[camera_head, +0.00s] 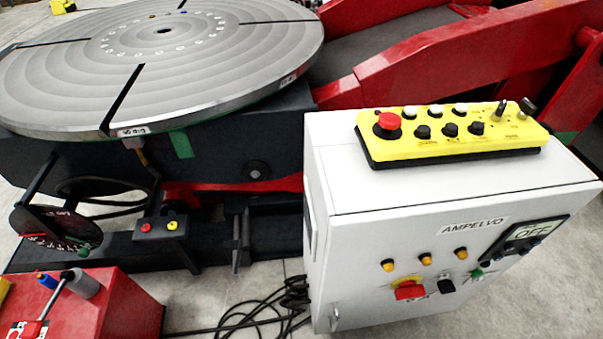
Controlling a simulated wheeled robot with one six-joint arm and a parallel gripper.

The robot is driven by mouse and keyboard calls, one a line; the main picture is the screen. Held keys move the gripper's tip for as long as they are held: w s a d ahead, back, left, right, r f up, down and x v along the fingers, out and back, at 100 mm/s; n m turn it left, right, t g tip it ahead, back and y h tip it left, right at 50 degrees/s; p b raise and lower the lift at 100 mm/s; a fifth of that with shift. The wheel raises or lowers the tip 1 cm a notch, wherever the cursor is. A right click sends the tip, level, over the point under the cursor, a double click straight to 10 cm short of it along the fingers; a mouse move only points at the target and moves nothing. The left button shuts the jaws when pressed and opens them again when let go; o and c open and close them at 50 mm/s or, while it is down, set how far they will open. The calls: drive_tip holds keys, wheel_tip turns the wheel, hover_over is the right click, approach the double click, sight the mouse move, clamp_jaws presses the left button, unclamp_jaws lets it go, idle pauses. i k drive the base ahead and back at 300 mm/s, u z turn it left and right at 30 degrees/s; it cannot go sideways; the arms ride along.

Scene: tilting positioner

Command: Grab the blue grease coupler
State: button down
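A small blue cylindrical piece (47,281), which looks like the blue grease coupler, is on the red box (130,300) at the lower left. A grey cylinder (84,284) stands close to its right. A rod with a dark round end (55,295) runs between them towards a red-and-white item (28,329). The lower part of the blue piece is partly hidden or too small to make out. My gripper is not in view.
A white control cabinet (450,230) with a yellow button panel (455,150) stands at the right. The large grey round table (60,85) overhangs the upper left. A dial (55,228) and a small button box (160,228) stand behind the red box. Cables (250,315) lie on the floor.

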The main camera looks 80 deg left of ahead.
sight(46, 280)
drive_tip(key=u, duration=4.05)
drive_tip(key=i, duration=1)
drive_tip(key=u, duration=0.7)
